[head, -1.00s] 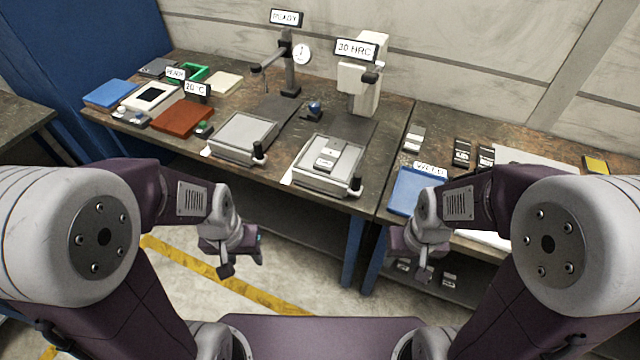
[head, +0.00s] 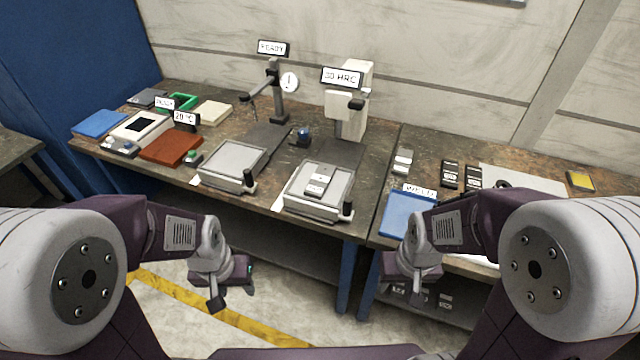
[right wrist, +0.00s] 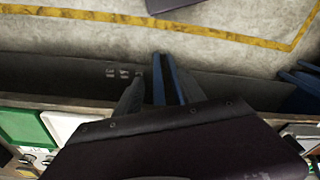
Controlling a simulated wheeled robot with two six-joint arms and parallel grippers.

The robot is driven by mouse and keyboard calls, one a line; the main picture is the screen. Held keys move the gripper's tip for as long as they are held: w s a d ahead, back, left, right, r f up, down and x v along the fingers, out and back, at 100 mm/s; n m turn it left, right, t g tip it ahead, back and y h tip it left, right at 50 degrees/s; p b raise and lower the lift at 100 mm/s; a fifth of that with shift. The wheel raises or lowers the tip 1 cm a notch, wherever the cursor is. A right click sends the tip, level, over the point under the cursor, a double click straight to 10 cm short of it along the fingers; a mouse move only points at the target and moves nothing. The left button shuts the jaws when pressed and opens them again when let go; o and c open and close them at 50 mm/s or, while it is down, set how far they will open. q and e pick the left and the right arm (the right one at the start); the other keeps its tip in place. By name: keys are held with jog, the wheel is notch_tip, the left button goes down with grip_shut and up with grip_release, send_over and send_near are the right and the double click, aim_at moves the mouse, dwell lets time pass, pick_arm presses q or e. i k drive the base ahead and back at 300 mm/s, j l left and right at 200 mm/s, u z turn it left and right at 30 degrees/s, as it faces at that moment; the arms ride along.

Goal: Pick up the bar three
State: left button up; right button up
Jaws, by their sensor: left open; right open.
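Several small bars show in the head view, but their markings are too small for me to tell which is bar three. Light bars (head: 318,179) lie on the tray (head: 292,200) in front of the white tester (head: 349,108). A grey and white bar (head: 402,162) and two dark bars, one (head: 450,173) beside the other (head: 473,178), lie on the right table. My left gripper (head: 232,278) is open and empty, in front of the left table and apart from the bars. My right gripper (head: 402,278) is open and empty, in front of the blue mat.
The blue mat (head: 408,214) lies at the right table's front. An empty tray (head: 229,166) stands on the left table. A red-brown block (head: 171,147), a blue block (head: 99,124) and a stand (head: 276,95) are further left. Several small pieces lie on the lower shelf (head: 425,297).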

aim_at(320, 181)
jog(key=i+j+z, duration=0.2)
jog(key=j+z, duration=0.2)
jog(key=j, duration=0.65)
jog(key=j+z, duration=0.4)
jog(key=j, duration=0.65)
